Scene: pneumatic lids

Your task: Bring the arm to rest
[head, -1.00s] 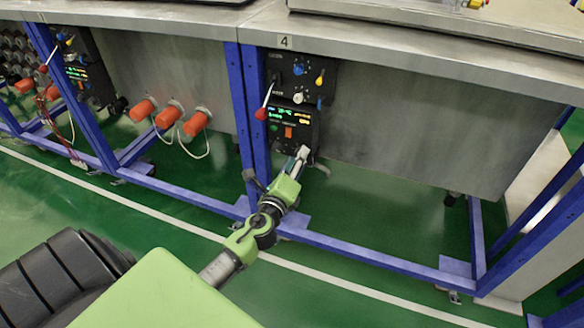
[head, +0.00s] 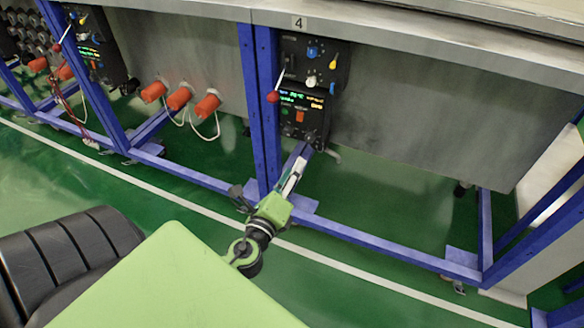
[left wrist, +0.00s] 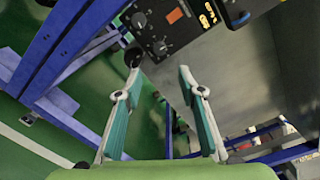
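My left gripper (head: 296,170) is in front of the blue frame of station 4, just below the control boxes in the head view. In the left wrist view the two fingers of my left gripper (left wrist: 158,78) stand well apart with nothing between them. The upper black control box (head: 316,62) has blue, white and yellow knobs. The lower box (head: 300,115) has a lit display and an orange switch. A lever with a red ball (head: 273,97) is at the boxes' left side. My right gripper is not in view.
A blue frame (head: 375,240) runs along the floor under the metal bench (head: 420,45). Several orange plugs (head: 180,98) with cables hang to the left. Open green floor (head: 350,295) lies in front, crossed by a white line.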

